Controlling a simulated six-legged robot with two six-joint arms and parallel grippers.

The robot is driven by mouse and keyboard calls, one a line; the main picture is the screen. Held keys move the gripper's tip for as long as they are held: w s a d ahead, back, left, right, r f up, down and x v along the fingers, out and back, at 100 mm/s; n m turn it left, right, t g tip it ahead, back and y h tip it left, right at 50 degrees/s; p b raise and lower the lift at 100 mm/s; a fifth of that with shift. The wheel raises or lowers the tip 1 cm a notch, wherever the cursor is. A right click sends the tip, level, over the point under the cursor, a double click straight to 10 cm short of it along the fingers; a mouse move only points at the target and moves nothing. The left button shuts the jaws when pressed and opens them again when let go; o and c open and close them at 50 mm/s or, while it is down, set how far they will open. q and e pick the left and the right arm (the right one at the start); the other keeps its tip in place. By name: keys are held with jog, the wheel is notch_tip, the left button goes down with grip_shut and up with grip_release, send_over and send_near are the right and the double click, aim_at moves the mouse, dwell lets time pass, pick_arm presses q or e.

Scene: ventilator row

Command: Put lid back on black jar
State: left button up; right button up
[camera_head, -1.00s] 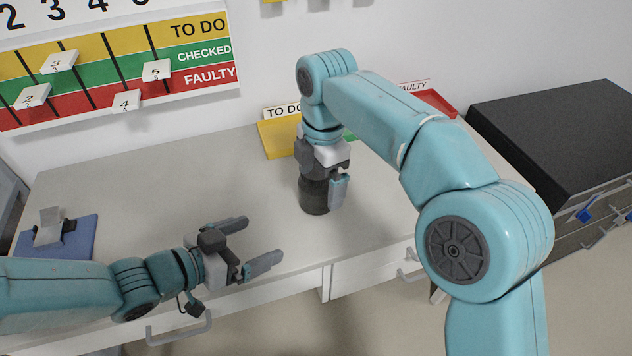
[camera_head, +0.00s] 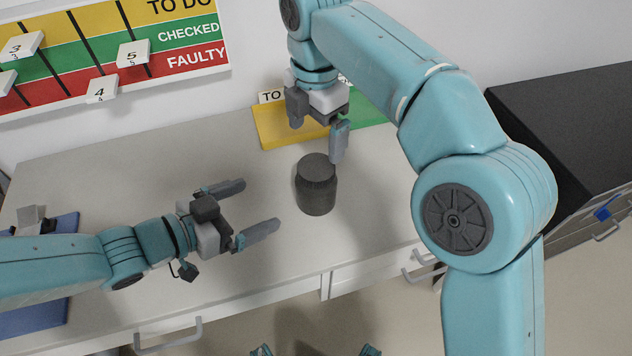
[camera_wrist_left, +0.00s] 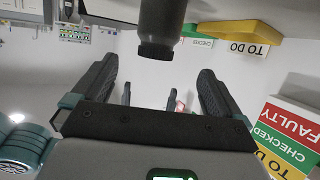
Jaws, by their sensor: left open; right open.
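The black jar (camera_head: 316,195) stands upright near the middle of the bench. Its dark round lid (camera_head: 317,166) appears seated on top. In the left wrist view, the jar (camera_wrist_left: 162,18) appears upside down, with the lid (camera_wrist_left: 155,50) at its lower end. My right gripper (camera_head: 316,140) is open and empty, above and slightly behind the lid, clear of it. My left gripper (camera_head: 260,203) is open and empty, to the left of the jar with its fingers pointing towards it, apart from it. In the left wrist view, the jar is beyond my left gripper (camera_wrist_left: 158,65).
A yellow tray (camera_head: 283,133) and a green tray (camera_head: 372,108) lie at the bench's back. A blue mat (camera_head: 66,226) with a small stand is at the left. A dark cabinet (camera_head: 560,130) stands right. Bench space (camera_head: 130,180) behind the left arm is clear.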

aim_at(316, 182)
pick_arm(q)
jog(key=shift+s+d, duration=0.1)
pick_arm(e)
jog(key=shift+s, duration=0.2)
pick_arm(q)
jog(key=x, duration=1.6)
jog(key=shift+f, duration=0.1)
jog(key=c, duration=1.8)
pick_arm(e)
jog(key=shift+d, duration=0.1)
jog(key=shift+f, duration=4.05)
